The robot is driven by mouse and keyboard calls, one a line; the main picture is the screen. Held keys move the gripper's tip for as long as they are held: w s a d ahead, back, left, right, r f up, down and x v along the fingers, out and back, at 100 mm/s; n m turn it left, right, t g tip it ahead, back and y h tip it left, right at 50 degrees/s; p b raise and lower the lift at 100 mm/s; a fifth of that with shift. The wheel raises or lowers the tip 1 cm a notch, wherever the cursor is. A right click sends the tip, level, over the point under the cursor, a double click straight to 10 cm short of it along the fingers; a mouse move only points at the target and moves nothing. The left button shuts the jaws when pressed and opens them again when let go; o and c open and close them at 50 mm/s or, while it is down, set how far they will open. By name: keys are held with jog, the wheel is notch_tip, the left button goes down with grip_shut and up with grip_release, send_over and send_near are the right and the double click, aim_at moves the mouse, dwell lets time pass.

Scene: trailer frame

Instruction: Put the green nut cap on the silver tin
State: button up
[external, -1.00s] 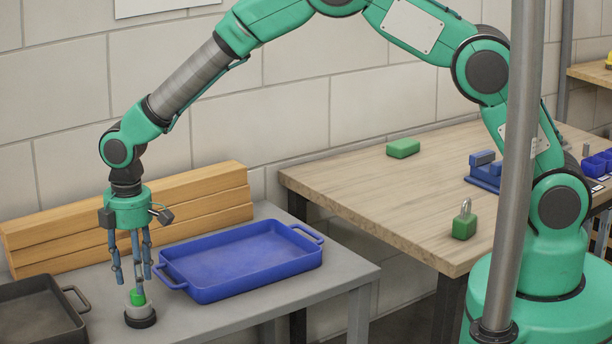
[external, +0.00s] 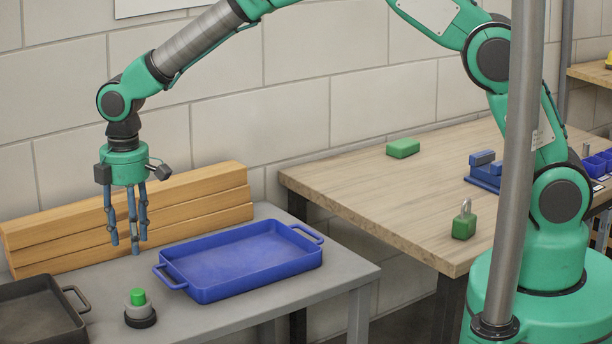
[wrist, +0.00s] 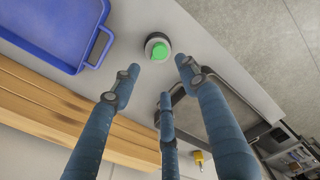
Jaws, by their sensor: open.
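The green nut cap (external: 138,297) sits on top of the silver tin (external: 139,310), which stands upright on a dark round base on the grey table. In the wrist view the green cap (wrist: 160,52) shows as a round top with the tin's rim (wrist: 153,38) around it. My gripper (external: 129,243) is above the tin, clear of the cap, with its fingers pointing down. Its blue fingers (wrist: 158,88) are spread and hold nothing.
A blue tray (external: 240,262) lies right of the tin. A dark pan (external: 40,315) lies to the left. Stacked wooden beams (external: 130,220) stand behind. A wooden table (external: 350,185) at right holds a green block (external: 403,148) and a green padlock (external: 464,225).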

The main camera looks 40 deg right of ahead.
dwell(0.7)
jog(key=w+d+r+m+t, duration=0.15)
jog(key=d+r+m, duration=0.25)
jog(key=d+r, duration=1.25)
jog(key=s+d+r+m+t+y, duration=0.1)
jog(key=s+d+r+m, duration=0.1)
jog(key=d+r, duration=0.5)
jog(key=s+d+r+m, duration=0.2)
jog(key=d+r, duration=0.1)
jog(key=d, duration=0.8)
jog(key=s+d+r+m+t, duration=0.2)
jog(key=s+d+r+m, duration=0.25)
jog(key=s+d, duration=0.8)
jog(key=s+d+f+m+t+h, duration=0.1)
jog(key=s+d+m, duration=0.2)
jog(key=s+d, duration=0.8)
jog(key=shift+s+f, duration=0.4)
jog(key=shift+s, duration=0.25)
